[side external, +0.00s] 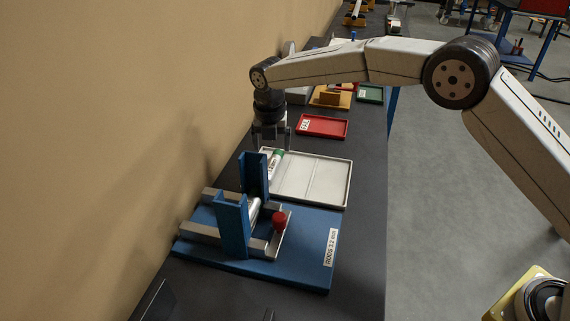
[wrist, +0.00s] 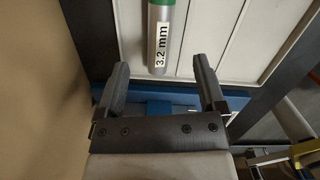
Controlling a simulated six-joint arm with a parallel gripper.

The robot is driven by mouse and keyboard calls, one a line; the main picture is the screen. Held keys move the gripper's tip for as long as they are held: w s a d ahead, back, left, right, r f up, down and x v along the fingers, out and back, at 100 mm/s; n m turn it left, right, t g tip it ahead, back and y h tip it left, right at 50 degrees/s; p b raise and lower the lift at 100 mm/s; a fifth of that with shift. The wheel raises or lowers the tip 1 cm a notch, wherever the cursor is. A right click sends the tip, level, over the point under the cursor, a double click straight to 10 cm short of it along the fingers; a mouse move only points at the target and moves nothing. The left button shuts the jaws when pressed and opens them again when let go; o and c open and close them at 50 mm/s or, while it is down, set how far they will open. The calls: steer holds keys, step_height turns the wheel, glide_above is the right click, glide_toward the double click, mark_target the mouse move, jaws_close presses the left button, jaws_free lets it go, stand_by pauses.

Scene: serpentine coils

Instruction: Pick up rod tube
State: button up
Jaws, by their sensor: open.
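The rod tube (side external: 275,164) is a silver cylinder with a green cap, lying at the left side of a pale tray (side external: 345,185). In the wrist view the tube (wrist: 160,45) carries a "3.2 mm" label and lies ahead of the fingers, its lower end roughly centred between them. My gripper (side external: 272,146) is open and empty, pointing down near the tube's far end in the side view. In the wrist view my gripper (wrist: 164,80) shows both fingers spread wide, apart from the tube.
A blue fixture (side external: 300,268) labelled for 3.2 mm rods, with two blue uprights (side external: 232,222) and a red knob (side external: 280,220), stands in front of the tray. A red tray (side external: 322,126) lies behind. A beige wall (side external: 100,120) runs close along the left.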

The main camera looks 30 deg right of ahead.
mark_target(272, 162)
steer(key=shift+w+d+f, duration=0.1)
steer(key=shift+w+f, duration=0.05)
steer(key=shift+f, duration=1.45)
steer(key=shift+w+d+f, duration=0.1)
steer(key=shift+w+f, duration=0.05)
steer(key=shift+f, duration=1.45)
jaws_close()
